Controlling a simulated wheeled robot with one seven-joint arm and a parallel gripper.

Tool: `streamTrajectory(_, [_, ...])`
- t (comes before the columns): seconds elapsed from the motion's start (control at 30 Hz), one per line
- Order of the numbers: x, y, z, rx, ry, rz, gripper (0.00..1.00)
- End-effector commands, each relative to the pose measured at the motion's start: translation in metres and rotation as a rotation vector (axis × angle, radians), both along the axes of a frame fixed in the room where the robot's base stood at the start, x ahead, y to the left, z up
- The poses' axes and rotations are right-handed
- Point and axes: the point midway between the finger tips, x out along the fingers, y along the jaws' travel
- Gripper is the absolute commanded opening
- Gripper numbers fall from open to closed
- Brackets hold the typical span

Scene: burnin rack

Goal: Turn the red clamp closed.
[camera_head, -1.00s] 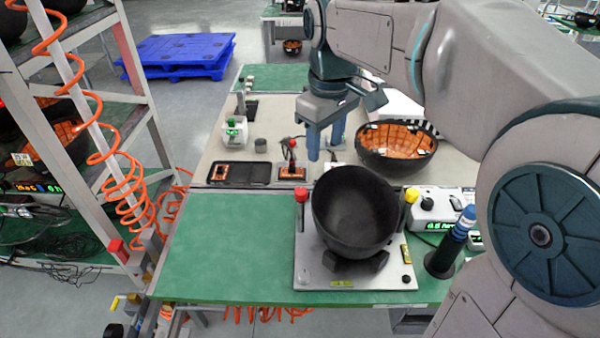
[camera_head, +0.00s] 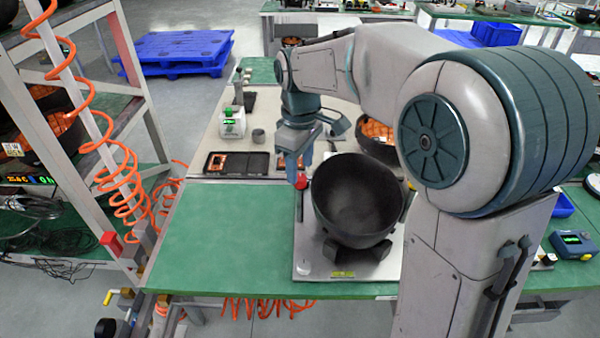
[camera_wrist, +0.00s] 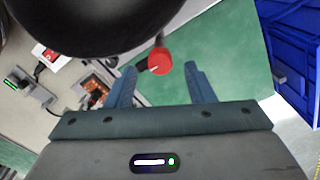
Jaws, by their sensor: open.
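The red clamp (camera_head: 299,181) is a red-topped post at the back left corner of the grey fixture plate (camera_head: 312,262). My gripper (camera_head: 294,174) is over it in the head view, pointing down. In the wrist view the red clamp (camera_wrist: 160,62) shows between and beyond the two blue fingers of my gripper (camera_wrist: 159,80). The fingers are open and apart from the clamp, with nothing between their tips that I can see gripped. A black bowl (camera_head: 355,200) sits tilted on the plate, right of the clamp.
Behind the plate lie a black tray (camera_head: 248,163) and a small white device (camera_head: 232,122). An orange-lined bowl (camera_head: 376,132) stands at the back right. The green mat (camera_head: 225,240) left of the plate is clear. A rack with orange coiled hose (camera_head: 107,180) stands at the left.

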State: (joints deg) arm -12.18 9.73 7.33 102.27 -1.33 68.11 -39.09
Motion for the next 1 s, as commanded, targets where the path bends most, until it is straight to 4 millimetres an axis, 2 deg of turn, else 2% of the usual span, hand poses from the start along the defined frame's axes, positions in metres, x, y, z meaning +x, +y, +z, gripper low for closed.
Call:
streamTrajectory(0.1, [0.0,0.0,-0.016,0.0,0.001,0.0,0.48])
streamTrajectory(0.2, [0.0,0.0,-0.023,-0.001,0.001,0.0,0.48])
streamTrajectory(0.53, [0.0,0.0,-0.026,0.0,0.0,0.0,0.48])
streamTrajectory(0.57, [0.0,0.0,-0.026,0.0,0.0,0.0,0.43])
streamTrajectory(0.7, [0.0,0.0,-0.026,0.001,-0.001,-0.001,0.04])
streamTrajectory(1.0, [0.0,0.0,-0.025,0.001,-0.001,-0.019,0.04])
